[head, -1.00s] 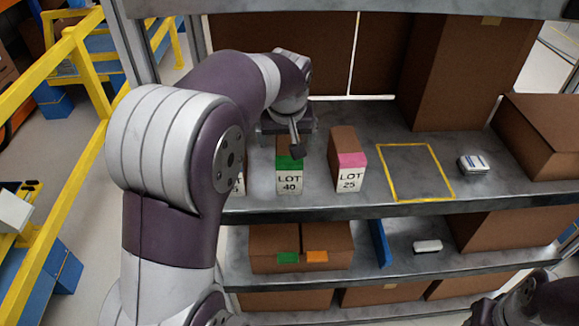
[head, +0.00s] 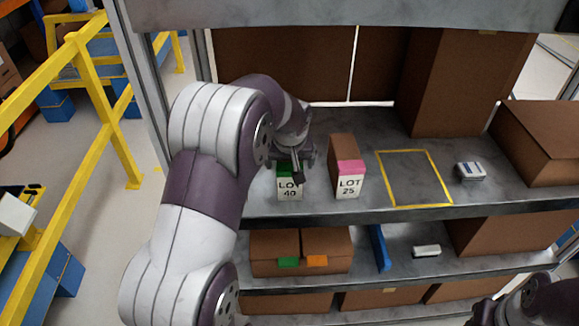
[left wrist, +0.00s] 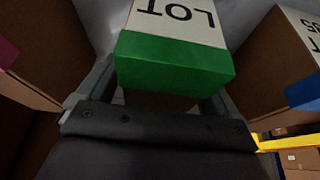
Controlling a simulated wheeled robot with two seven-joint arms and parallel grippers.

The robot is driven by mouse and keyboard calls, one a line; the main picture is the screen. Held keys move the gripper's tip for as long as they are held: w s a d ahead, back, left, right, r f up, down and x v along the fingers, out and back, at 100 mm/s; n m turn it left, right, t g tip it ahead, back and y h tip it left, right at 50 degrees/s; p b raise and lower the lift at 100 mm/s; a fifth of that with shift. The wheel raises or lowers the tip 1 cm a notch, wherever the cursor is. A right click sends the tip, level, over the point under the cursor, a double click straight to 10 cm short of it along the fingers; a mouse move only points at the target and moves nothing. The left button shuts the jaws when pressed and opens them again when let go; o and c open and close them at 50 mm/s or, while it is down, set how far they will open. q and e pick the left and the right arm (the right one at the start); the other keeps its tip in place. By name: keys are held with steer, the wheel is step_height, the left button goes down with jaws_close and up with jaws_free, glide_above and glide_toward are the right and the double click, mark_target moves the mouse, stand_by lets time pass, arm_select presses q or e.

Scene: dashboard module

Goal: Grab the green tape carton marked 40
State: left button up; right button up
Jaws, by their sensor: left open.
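The green tape carton (head: 289,189), labelled LOT 40, stands on the upper shelf near its front edge. My left gripper (head: 296,168) is at its top and hides much of its upper part in the head view. In the left wrist view the green band and white LOT label of the carton (left wrist: 172,62) show close up. The fingers of my left gripper (left wrist: 156,97) are open, one on either side of the carton. I cannot tell if they touch it. My right gripper does not show; only part of my right arm is at the bottom right.
A pink tape carton marked LOT 25 (head: 349,172) stands close to the right. In the left wrist view a blue-marked carton (left wrist: 303,92) is on the other side. A yellow taped rectangle (head: 414,178) is empty, with a small white device (head: 470,171) beside it.

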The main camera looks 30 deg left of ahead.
arm_select(q)
steer(key=shift+w+f, duration=0.15)
steer(key=shift+f, duration=0.15)
steer(key=shift+r, duration=0.1)
steer(key=c, duration=1.4)
